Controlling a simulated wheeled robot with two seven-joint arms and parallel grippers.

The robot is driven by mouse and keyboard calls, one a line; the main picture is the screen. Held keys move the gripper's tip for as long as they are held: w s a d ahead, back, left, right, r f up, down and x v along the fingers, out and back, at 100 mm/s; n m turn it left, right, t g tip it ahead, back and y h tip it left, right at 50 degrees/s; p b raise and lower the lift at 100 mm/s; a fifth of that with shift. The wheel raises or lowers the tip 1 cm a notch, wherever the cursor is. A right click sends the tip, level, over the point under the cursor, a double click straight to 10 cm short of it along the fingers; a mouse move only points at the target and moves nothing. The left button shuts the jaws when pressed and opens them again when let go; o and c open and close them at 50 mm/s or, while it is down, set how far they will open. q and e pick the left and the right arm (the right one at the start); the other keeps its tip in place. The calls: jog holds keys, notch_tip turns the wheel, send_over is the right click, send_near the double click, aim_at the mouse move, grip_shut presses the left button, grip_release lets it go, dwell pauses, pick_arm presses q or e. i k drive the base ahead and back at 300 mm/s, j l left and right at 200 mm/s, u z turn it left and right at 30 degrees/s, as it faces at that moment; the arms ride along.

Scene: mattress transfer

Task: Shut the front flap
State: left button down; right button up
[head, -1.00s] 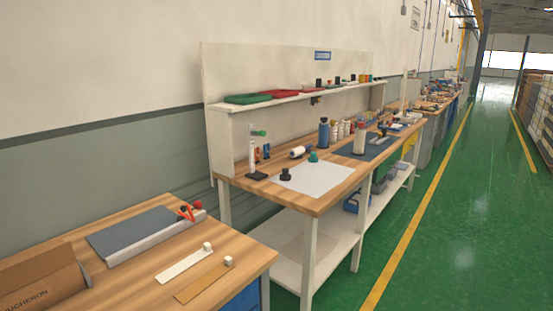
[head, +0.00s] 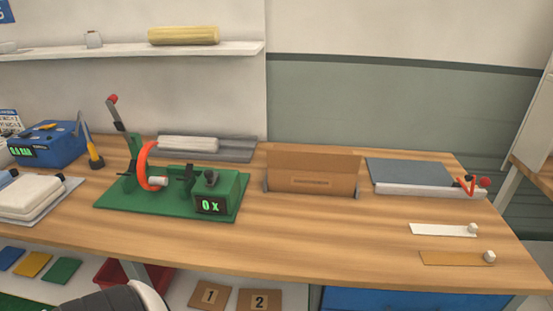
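A brown cardboard box (head: 311,182) stands on the wooden workbench (head: 330,232), between two small grey brackets. Its front face carries a faint printed line. A taller cardboard panel (head: 314,160) rises behind the front; I cannot tell clearly which panel is the front flap or how far it is open. Neither gripper shows. A dark and white part of my own body is at the bottom edge, left of the middle.
Left of the box is a green fixture (head: 170,202) with an upright lever and a display. Right are a grey-blue board (head: 409,172) with a red-handled part and two flat strips, white (head: 438,229) and tan (head: 450,257). The bench in front of the box is clear.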

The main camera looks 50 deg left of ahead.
aim_at(285, 160)
jog(key=u, duration=1.2)
jog(key=i+j+z, duration=0.4)
jog(key=k+l, duration=0.05)
